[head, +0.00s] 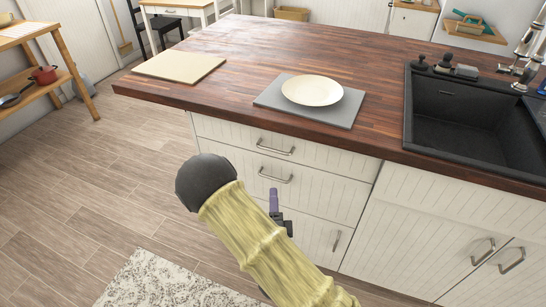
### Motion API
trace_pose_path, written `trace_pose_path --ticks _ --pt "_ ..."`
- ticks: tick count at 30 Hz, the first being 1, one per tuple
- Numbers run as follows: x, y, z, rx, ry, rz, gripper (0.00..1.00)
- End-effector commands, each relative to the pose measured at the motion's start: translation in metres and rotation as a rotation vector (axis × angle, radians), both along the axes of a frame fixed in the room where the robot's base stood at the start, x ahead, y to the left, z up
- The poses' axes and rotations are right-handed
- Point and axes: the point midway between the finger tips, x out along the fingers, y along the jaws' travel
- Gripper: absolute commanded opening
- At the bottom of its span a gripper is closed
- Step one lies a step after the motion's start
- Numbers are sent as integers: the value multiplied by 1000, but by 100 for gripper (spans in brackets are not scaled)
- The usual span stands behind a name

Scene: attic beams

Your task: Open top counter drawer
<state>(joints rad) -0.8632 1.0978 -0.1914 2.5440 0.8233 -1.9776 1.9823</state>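The counter's top drawer (232,134) is a white grooved front just under the wooden worktop, with a grey bar handle (274,148). It looks shut, flush with the fronts around it. My gripper (275,203) shows only in part beyond my yellow-sleeved arm, as a purple finger and a dark piece. In the picture it lies below the top handle, over the lower drawer fronts, and does not overlap that handle. My arm hides the rest of it, so its opening and its distance from the fronts cannot be told.
A second drawer handle (274,176) sits below the top one, and another handle (336,240) lower right. The worktop (220,60) carries a plate (312,90) on a grey board. A black sink (470,125) is at right. A rug (165,285) lies on open floor at left.

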Motion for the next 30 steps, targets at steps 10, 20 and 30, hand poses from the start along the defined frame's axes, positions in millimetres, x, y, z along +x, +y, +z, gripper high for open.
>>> trace_pose_path --ticks 10,20,30 --pt "25 2 0 1 -6 1 32" --pt "40 2 3 1 -6 1 32" --pt "90 4 17 -2 -5 1 32"
